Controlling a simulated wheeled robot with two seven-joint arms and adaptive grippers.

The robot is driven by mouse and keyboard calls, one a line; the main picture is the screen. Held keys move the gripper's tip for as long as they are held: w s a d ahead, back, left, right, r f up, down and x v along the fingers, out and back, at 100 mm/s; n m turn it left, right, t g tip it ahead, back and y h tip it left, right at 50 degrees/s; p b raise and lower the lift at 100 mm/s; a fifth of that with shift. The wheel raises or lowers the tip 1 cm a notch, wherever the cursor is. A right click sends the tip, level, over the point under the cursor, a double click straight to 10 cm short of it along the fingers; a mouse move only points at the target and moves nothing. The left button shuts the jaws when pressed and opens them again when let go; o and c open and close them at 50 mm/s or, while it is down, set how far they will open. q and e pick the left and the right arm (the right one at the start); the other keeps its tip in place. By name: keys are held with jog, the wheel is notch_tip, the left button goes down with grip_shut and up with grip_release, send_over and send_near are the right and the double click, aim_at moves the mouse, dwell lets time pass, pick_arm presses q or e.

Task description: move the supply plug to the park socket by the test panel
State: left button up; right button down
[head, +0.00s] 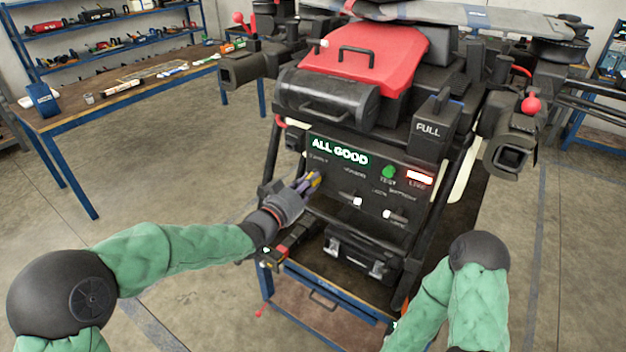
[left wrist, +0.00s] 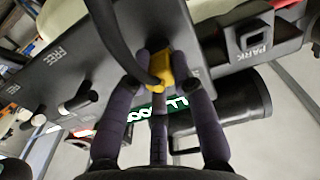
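The yellow supply plug (left wrist: 183,75) with its thick black cable (left wrist: 112,35) shows in the left wrist view between my fingertips. My left gripper (left wrist: 165,62) is closed around it, close to the panel face. In the head view my left gripper (head: 306,187) is at the left side of the dark test panel (head: 345,178), below its supply label, with a bit of yellow at the fingertips. Whether the plug sits in a socket is hidden. The park socket (left wrist: 250,40), a square black housing marked PARK, is at the upper right of the wrist view, apart from the plug. My right gripper is out of view.
The panel carries a lit ALL GOOD display (head: 340,152), a green test button (head: 389,172) and white-tipped switches (head: 357,201). A black case (head: 358,252) is below. The drone's red cover (head: 370,58) is above. A workbench (head: 130,84) stands left, with open floor between.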

pick_arm(q)
grip_shut()
jog(key=shift+s, duration=0.1)
jog(key=shift+b+v, duration=0.35)
jog(key=shift+v, duration=2.6)
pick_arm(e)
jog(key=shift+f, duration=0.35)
